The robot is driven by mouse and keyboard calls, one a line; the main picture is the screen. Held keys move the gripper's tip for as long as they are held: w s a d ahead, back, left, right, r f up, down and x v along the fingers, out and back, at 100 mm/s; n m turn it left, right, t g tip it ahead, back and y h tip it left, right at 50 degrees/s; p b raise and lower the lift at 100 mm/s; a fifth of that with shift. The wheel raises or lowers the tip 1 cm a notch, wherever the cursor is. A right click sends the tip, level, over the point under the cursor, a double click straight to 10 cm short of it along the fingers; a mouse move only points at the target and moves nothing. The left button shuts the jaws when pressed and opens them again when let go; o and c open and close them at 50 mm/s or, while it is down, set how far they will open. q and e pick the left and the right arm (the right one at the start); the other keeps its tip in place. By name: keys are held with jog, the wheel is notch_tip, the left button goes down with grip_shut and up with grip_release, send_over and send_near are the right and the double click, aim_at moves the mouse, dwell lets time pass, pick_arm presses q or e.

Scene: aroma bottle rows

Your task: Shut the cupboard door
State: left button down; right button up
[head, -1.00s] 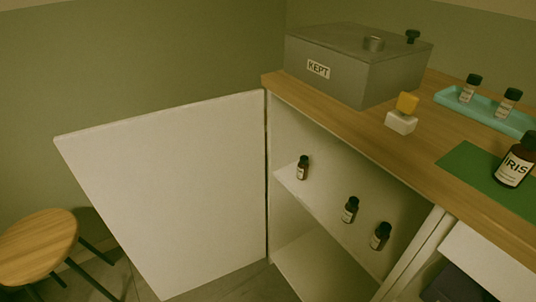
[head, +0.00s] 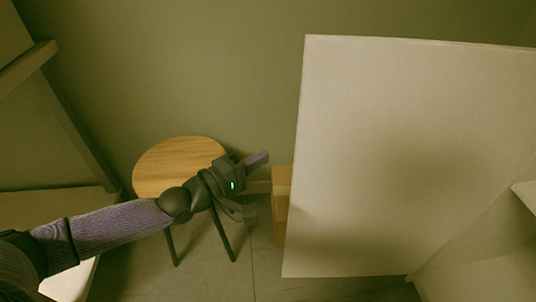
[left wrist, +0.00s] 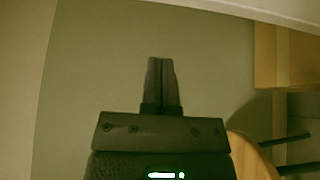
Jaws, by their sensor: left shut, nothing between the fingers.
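The white cupboard door (head: 400,150) stands open on the right of the head view. Part of the cupboard's pale inside (head: 480,262) shows at the lower right. My left gripper (head: 262,158) is shut and empty, to the left of the door's free edge, with a gap between them in the picture. In the left wrist view its closed fingers (left wrist: 161,70) point toward the green wall. A pale strip (left wrist: 250,10) crosses the top right there; I cannot tell for sure that it is the door. My right gripper is out of view.
A round wooden stool (head: 178,160) with dark legs stands behind my left arm. A wooden block-like object (head: 282,190) is partly hidden behind the door's left edge. The tiled floor (head: 275,285) between stool and door looks clear.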

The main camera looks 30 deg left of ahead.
pick_arm(q)
jog(key=b+x, duration=0.2)
jog(key=x, duration=0.5)
jog(key=s+d+p, duration=0.2)
jog(key=s, duration=0.1)
jog(key=shift+s+f, duration=0.1)
jog(key=shift+s, duration=0.15)
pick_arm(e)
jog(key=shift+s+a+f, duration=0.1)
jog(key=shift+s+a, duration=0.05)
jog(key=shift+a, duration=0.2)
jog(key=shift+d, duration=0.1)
